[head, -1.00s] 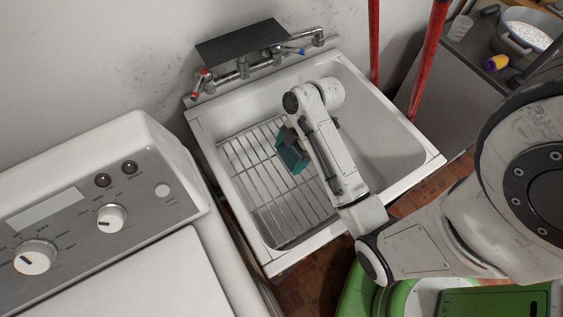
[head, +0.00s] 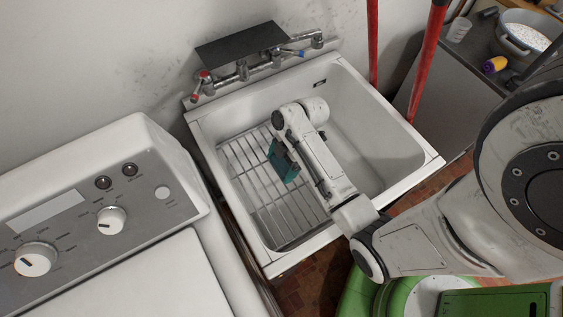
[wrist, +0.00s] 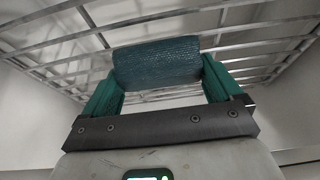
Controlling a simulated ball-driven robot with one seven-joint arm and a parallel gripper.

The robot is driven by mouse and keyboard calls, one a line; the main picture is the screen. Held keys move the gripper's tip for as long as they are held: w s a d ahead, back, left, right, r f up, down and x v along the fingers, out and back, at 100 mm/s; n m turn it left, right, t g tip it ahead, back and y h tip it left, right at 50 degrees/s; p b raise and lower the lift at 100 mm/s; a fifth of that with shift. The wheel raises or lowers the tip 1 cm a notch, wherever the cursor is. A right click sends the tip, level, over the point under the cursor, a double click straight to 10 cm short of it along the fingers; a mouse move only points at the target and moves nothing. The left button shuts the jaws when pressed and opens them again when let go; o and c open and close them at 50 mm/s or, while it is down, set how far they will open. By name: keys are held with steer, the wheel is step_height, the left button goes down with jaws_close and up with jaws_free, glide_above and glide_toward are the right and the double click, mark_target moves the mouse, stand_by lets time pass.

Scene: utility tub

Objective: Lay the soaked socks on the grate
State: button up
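My gripper (head: 284,161) is low in the white tub (head: 382,125), over the metal grate (head: 265,195). Its teal fingers also show in the wrist view (wrist: 160,78). A dark blue-teal, ribbed cloth bundle, the socks (wrist: 157,62), spans the gap between the fingertips and touches both sides. The grate's bars (wrist: 50,42) show behind the bundle in the wrist view. I cannot tell whether the bundle touches them. In the head view, the bundle is hidden or cannot be told from the teal fingers. My arm covers part of the grate's right side.
Taps (head: 243,70) and a dark shelf plate (head: 243,44) are at the tub's back edge. A white washing machine (head: 120,215) stands left. Red poles (head: 426,55) rise behind the right side. A counter (head: 455,85) holds a pot (head: 525,38).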

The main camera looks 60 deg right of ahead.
steer(key=shift+o, duration=0.5)
steer(key=shift+r, duration=0.15)
steer(key=p+v, duration=0.2)
steer(key=v, duration=0.9)
steer(key=s+a+m+g+h, duration=0.1)
steer(key=s+a+m+h, duration=0.2)
steer(key=s+a+m, duration=0.3)
steer(key=shift+s+a+r+m+h, duration=0.3)
steer(key=shift+s+a+m+h, duration=0.1)
steer(key=shift+a+m, duration=3)
steer(key=shift+a+n, duration=0.45)
steer(key=shift+n, duration=0.05)
